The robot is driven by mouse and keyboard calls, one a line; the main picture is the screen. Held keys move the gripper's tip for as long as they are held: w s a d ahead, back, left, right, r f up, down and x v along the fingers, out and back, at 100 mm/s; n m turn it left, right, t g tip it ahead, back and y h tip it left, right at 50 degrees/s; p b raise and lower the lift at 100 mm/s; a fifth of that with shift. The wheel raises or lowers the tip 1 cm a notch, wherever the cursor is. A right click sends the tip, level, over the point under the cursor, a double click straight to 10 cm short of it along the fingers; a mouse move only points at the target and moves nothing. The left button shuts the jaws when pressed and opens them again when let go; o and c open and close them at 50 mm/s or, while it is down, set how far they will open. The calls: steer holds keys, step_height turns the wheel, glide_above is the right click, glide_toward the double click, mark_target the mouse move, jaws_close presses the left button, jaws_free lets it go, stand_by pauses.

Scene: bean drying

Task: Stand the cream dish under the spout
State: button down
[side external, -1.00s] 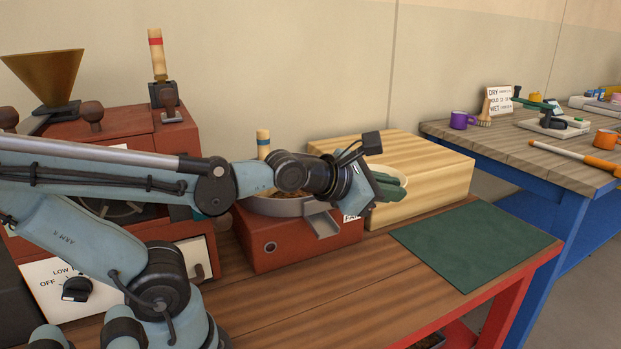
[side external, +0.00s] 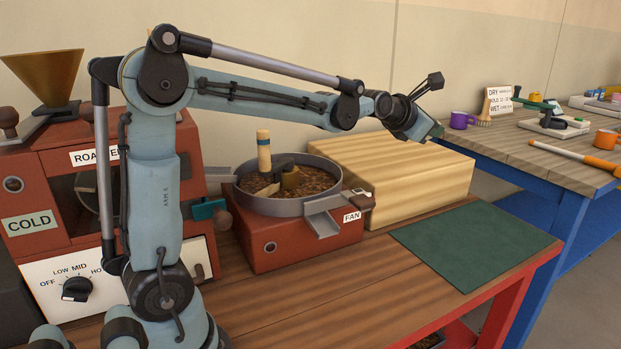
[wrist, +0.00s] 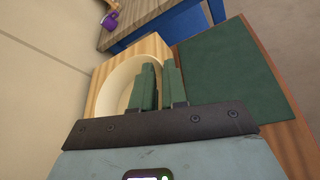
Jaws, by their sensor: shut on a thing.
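In the wrist view the cream dish (wrist: 116,82) is a pale round bowl, with its right wall between the two green fingers of my gripper (wrist: 160,80). My gripper is shut on that wall. In the side view my gripper (side external: 436,131) is raised above the right end of the wooden box, and I cannot make out the dish there. A grey metal spout (side external: 322,216) slopes from the front of the round cooling tray (side external: 240,194), over the red fan base (side external: 305,248). The bench in front of the spout is bare.
The pale wooden box (side external: 400,180) stands right of the cooling tray. A dark green mat (side external: 478,243) lies clear at the bench's right end. The red roaster (side external: 60,180) stands at left. A second bench (side external: 530,150) at back right holds a purple mug (side external: 459,121).

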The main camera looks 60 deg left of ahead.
steer(key=w+a+f+y, duration=0.1)
steer(key=w+a+f, duration=0.2)
steer(key=w+a, duration=0.3)
steer(key=shift+w+a+n, duration=0.4)
steer(key=shift+w, duration=0.4)
glide_above(397, 164)
step_height(397, 164, down, 7)
steer(key=shift+d+r, duration=0.1)
steer(key=shift+d, duration=0.05)
steer(key=shift+f, duration=1.9)
steer(key=shift+f, duration=0.15)
steer(key=c, duration=1.2)
jaws_free()
steer(key=shift+o, duration=0.2)
steer(key=shift+s, duration=0.15)
